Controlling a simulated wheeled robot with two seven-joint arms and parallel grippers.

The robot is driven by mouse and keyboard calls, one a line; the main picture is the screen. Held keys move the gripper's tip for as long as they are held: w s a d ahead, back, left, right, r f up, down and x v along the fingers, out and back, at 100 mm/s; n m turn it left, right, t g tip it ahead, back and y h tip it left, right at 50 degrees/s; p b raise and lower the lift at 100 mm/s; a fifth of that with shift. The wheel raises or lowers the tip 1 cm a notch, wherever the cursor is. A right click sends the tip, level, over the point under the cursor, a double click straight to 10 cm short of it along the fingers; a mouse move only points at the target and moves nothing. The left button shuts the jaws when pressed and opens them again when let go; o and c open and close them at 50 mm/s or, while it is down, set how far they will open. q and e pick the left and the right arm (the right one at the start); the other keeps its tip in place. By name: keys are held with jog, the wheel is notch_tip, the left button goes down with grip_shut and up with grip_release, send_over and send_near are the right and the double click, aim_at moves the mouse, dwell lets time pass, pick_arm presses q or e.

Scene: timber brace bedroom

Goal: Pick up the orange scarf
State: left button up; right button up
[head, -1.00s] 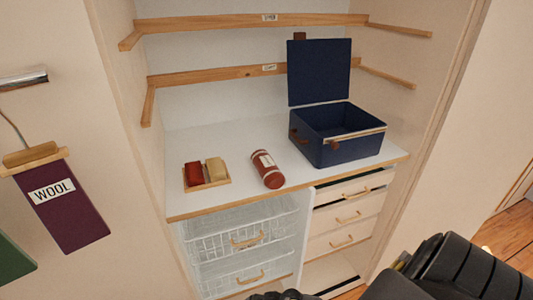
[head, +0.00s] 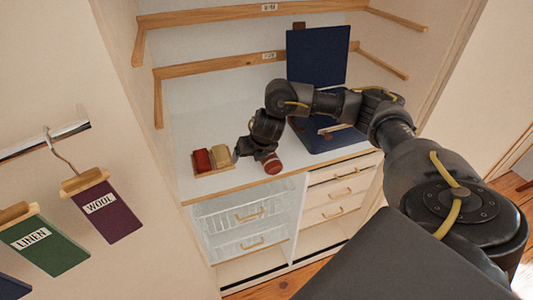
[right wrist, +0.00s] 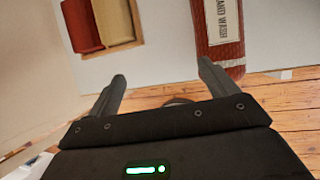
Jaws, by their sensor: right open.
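No plainly orange scarf shows. A brick-red roll with a white label, possibly the scarf, lies on the white counter; its near end (head: 272,163) shows in the head view, the rest hidden behind my right arm. In the right wrist view the roll (right wrist: 228,52) is at the upper right, its label partly readable as "WASH". My right gripper (head: 249,152) is at the roll's left side, above the counter. In the right wrist view its open fingers (right wrist: 161,75) have nothing between them; the right fingertip overlaps the roll's edge, and I cannot tell if they touch. My left gripper is not in view.
A wooden tray (head: 226,168) with a red and a tan bundle stands left of the gripper. A navy box with a raised lid (head: 318,55) is behind my arm. Wooden shelf rails (head: 215,67) cross above. Hanging WOOL (head: 105,210) and LINEN (head: 48,243) swatches are left.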

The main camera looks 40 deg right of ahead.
jog(key=shift+g+h, duration=0.4)
jog(key=shift+h, duration=0.3)
jog(key=d+r, duration=0.1)
jog(key=d, duration=0.1)
jog(key=s+d+r, duration=0.1)
jog(key=d, duration=0.2)
jog(key=d+r, duration=0.2)
jog(key=d, duration=0.1)
jog(key=shift+s+r, duration=0.1)
jog(key=shift+s, duration=0.2)
jog(key=b+x, duration=0.1)
jog(key=x, duration=0.4)
jog(key=shift+b, duration=0.35)
jog(key=shift+w+f, duration=0.2)
jog(key=shift+f, duration=0.15)
jog(key=shift+w+f, duration=0.1)
jog(key=shift+f, duration=0.4)
jog(key=x, duration=0.4)
jog(key=shift+w+b, duration=0.2)
jog(key=shift+b, duration=0.15)
jog(key=shift+s, duration=0.1)
jog(key=shift+c, duration=0.9)
jog(key=c, duration=1)
